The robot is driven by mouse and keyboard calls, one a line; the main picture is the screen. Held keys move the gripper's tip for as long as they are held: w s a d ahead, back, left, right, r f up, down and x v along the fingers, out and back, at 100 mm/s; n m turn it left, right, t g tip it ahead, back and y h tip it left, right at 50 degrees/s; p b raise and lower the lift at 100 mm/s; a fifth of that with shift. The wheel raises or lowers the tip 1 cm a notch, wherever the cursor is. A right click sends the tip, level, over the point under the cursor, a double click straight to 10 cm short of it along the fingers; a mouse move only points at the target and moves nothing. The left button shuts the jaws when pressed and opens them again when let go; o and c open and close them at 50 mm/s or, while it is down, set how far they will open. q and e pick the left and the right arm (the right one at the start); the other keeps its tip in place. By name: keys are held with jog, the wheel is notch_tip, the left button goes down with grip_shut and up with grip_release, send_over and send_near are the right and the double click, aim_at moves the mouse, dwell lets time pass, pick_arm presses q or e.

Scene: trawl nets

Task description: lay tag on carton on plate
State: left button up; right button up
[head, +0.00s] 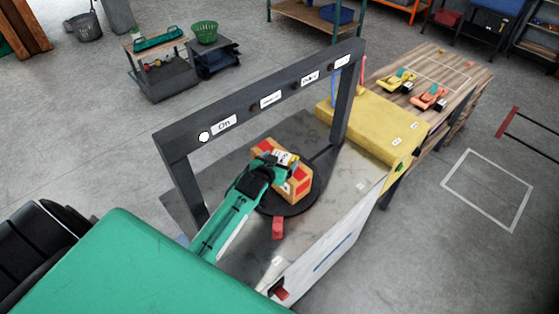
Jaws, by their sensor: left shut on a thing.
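The brown carton (298,188) with red patches sits on the dark round plate (300,208) under the grey frame. My left gripper (278,160) reaches in from the lower left and is at the carton's upper back side. It is shut on a small white and yellow piece, which looks like the tag (287,156), at the carton's top. I cannot tell whether the tag touches the carton. The gripper and arm hide part of the carton and plate. My right gripper is out of view.
A grey frame (262,100) with labels arches over the plate. The grey surface right of the plate is clear.

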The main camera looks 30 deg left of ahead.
pick_arm(q)
jog(key=shift+f+b, duration=0.3)
jog(key=shift+f, duration=0.25)
jog(key=o, duration=0.8)
jog(key=shift+s, duration=0.1)
jog(key=shift+s, duration=0.25)
jog(key=b+v, duration=0.3)
jog(key=v, duration=1)
jog(key=shift+s+d, duration=0.1)
